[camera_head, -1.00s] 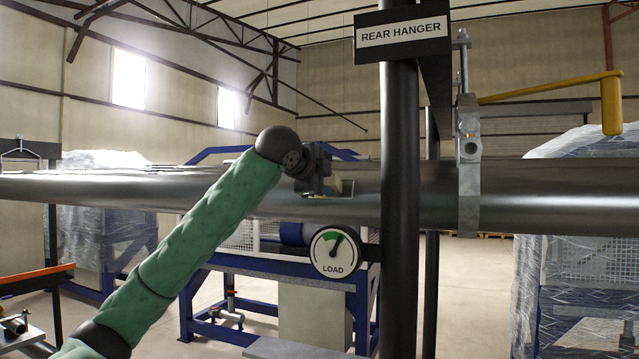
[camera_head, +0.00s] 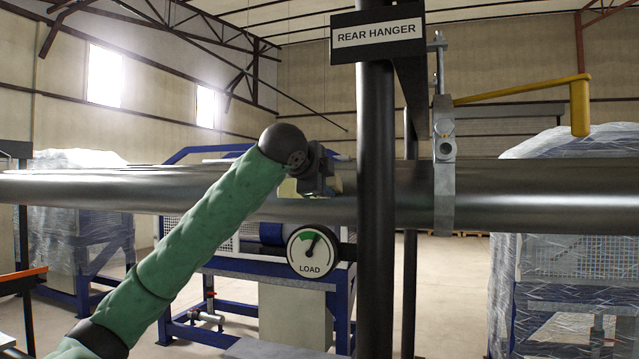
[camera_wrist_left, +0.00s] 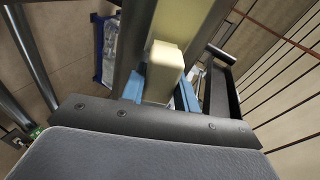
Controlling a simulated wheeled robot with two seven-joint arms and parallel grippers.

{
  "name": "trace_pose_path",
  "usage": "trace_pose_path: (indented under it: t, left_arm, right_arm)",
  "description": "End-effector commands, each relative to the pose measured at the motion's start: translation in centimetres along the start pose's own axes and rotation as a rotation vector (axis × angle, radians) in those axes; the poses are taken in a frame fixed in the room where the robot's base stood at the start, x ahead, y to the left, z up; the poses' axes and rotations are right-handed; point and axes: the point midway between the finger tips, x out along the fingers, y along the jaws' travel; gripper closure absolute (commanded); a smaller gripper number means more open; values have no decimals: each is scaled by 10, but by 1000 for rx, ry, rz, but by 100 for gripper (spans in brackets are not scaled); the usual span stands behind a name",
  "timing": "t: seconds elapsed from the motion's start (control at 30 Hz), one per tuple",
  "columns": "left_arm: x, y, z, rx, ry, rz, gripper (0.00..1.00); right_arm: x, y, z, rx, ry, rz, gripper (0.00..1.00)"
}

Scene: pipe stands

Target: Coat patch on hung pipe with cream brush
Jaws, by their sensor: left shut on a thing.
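The long dark grey pipe (camera_head: 520,196) runs level across the head view, in the clamp of the hanger (camera_head: 444,165). My left gripper (camera_head: 322,172) is at the near side of the pipe, left of the black post. In the left wrist view its blue fingers (camera_wrist_left: 158,92) are shut on the cream brush (camera_wrist_left: 163,70), a pale block. Beyond the brush a pale yellow area (camera_wrist_left: 180,22), seemingly the patch, lies along the grey pipe. Whether the brush touches it I cannot tell. In the head view the gripper hides most of that spot. My right gripper is not in view.
A black post (camera_head: 375,210) with a REAR HANGER sign (camera_head: 378,35) stands just right of my left gripper. A LOAD dial (camera_head: 312,251) sits below the pipe. A yellow lever (camera_head: 580,105) is at upper right. Wrapped crates (camera_head: 565,260) and a blue frame stand behind.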

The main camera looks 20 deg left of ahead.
Motion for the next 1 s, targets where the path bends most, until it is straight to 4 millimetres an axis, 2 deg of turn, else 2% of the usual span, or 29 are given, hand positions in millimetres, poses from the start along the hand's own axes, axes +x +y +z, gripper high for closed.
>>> trace_pose_path:
  t: [0.37,1.0]
  left_arm:
    - [-4,0,-1,0,0,-1,96]
    - [-55,0,-7,0,0,-1,96]
  right_arm:
    - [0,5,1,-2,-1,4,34]
    - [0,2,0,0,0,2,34]
